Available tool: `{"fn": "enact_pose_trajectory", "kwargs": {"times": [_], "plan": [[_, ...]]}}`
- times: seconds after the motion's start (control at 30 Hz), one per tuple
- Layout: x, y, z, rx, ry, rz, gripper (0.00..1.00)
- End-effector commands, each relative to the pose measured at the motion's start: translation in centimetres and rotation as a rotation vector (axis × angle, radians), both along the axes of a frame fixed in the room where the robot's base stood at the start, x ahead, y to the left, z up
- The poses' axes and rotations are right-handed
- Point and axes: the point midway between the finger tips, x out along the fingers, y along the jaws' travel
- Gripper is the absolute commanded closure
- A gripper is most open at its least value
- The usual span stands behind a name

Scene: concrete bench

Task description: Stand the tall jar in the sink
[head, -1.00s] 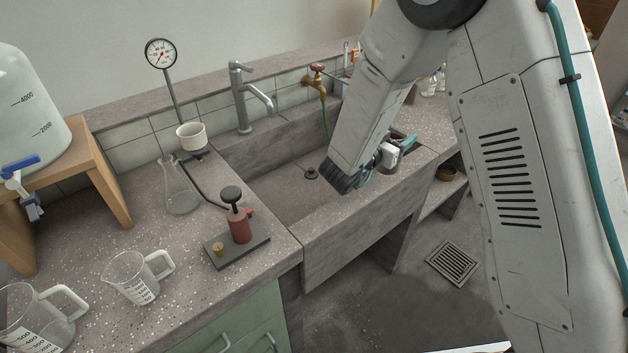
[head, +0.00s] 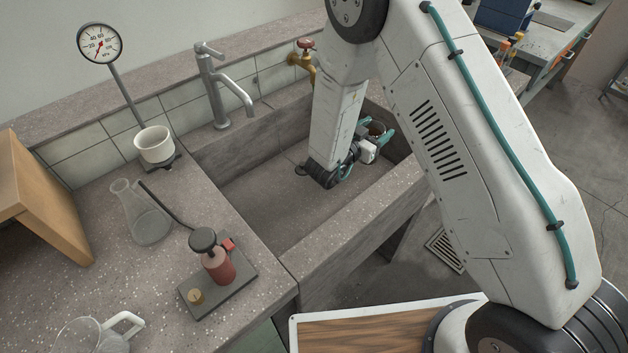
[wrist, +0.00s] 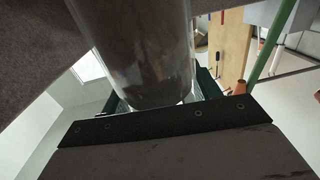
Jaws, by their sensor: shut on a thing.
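Only a small brownish part of the jar (head: 377,128) shows there between the fingers. The grey stone sink (head: 262,195) has an otherwise bare floor. I cannot tell whether the jar touches the floor.
A grey faucet (head: 222,95) and a brass tap (head: 303,60) stand behind the sink. The sink's front wall (head: 350,230) is raised.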

Motion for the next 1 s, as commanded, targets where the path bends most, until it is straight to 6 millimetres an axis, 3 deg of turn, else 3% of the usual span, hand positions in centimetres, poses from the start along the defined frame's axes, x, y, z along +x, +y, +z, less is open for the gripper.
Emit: {"fn": "enact_pose_trajectory", "kwargs": {"times": [0.4, 0.57, 0.8, 1.0], "plan": [[-0.2, -0.5, -6.6, -0.002, 0.001, -0.005, 0.78], [-0.1, -0.5, -7.7, -0.001, -0.001, -0.006, 0.78], [-0.2, -0.6, -11.0, -0.001, 0.002, -0.005, 0.78], [-0.1, -0.5, -11.3, 0.0, -0.001, -0.005, 0.78]]}}
